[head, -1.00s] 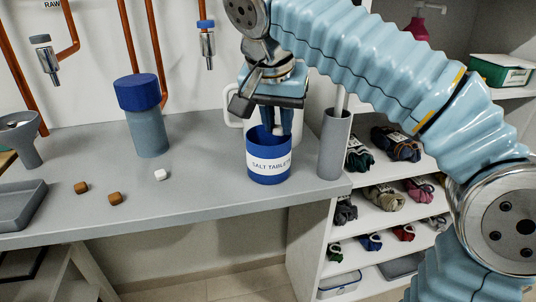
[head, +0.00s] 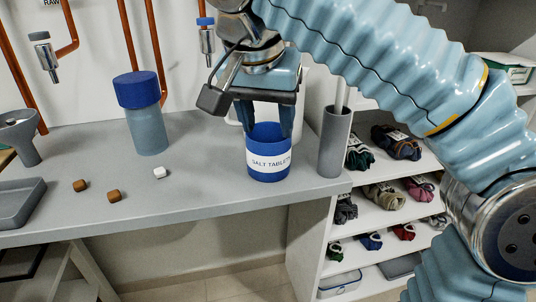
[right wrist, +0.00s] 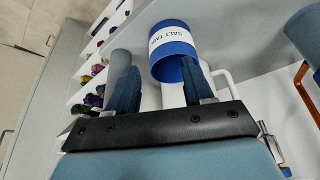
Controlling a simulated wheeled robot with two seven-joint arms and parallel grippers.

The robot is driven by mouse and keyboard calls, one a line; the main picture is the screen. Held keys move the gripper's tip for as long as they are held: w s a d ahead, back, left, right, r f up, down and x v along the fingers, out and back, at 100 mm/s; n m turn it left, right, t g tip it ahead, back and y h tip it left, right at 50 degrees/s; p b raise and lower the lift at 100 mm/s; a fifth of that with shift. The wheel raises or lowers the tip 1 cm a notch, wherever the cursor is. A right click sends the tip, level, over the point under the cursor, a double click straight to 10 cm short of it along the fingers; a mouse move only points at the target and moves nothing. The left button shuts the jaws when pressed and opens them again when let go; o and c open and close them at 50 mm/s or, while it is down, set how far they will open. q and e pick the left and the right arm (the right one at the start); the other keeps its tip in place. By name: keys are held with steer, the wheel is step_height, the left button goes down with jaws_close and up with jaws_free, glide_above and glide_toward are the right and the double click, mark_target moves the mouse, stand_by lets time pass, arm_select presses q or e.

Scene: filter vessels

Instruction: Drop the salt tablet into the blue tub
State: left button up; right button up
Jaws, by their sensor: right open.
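The blue tub (head: 268,172), with a white "SALT TABLETS" label, stands upright near the counter's front right edge. It also shows in the right wrist view (right wrist: 172,36). My right gripper (head: 267,132) is open, pointing down at the tub's mouth, its fingertips spread at about rim level. In the right wrist view, one finger of the gripper (right wrist: 158,65) overlaps the tub's rim. I see nothing between the fingers, and the tub's inside is hidden. A small white block (head: 160,173), perhaps a salt tablet, lies on the counter left of the tub. My left gripper is not in view.
A grey cylinder (head: 334,145) stands close right of the tub. A grey tray (head: 20,204) is at far left. Shelves (head: 385,215) are at right.

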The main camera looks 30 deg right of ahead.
steer(key=s+a, duration=0.4)
steer(key=shift+s+a+p, duration=0.25)
steer(key=shift+s+p, duration=0.1)
steer(key=shift+s, duration=0.05)
